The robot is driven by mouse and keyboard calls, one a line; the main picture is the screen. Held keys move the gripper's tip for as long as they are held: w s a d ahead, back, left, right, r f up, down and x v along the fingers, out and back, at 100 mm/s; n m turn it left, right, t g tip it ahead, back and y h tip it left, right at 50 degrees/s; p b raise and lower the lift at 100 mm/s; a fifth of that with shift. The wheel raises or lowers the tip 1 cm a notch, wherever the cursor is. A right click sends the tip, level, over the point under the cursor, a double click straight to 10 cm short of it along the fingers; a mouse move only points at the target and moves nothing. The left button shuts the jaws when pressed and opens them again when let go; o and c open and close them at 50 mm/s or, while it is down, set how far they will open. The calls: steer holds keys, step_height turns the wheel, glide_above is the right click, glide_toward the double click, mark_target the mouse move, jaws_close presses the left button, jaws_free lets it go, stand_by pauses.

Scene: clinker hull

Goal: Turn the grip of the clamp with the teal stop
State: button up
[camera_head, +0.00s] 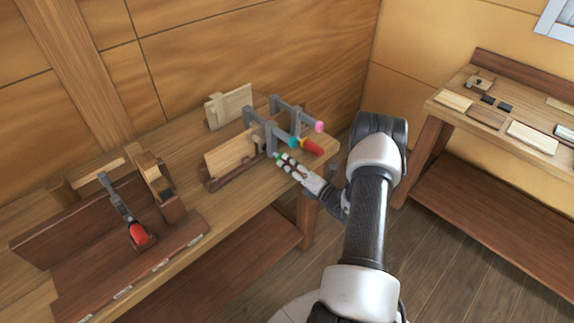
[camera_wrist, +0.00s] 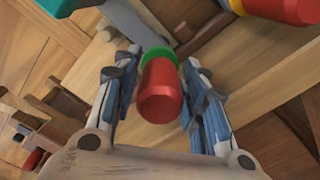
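The clamp with the teal stop (camera_head: 293,142) has a grey bar and stands at the right end of the bench; its teal part also shows at the top left of the wrist view (camera_wrist: 62,5). A red grip with a green collar (camera_wrist: 160,92) hangs under a grey clamp part in the wrist view. My gripper (camera_wrist: 160,62) is open, with one finger on each side of this grip and narrow gaps visible. In the head view my gripper (camera_head: 284,162) is just below the teal stop and hides most of the grip.
A second clamp with a pink stop (camera_head: 319,126) stands close behind. Its apparent red grip with a yellow collar (camera_head: 312,147) is near my gripper. Wooden boards (camera_head: 232,152) stand left of the clamps. Another red-handled clamp (camera_head: 138,233) lies further left. A second bench (camera_head: 540,139) is at right.

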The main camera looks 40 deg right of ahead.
steer(key=shift+w, duration=0.9)
steer(key=c, duration=0.8)
steer(key=shift+n, duration=0.3)
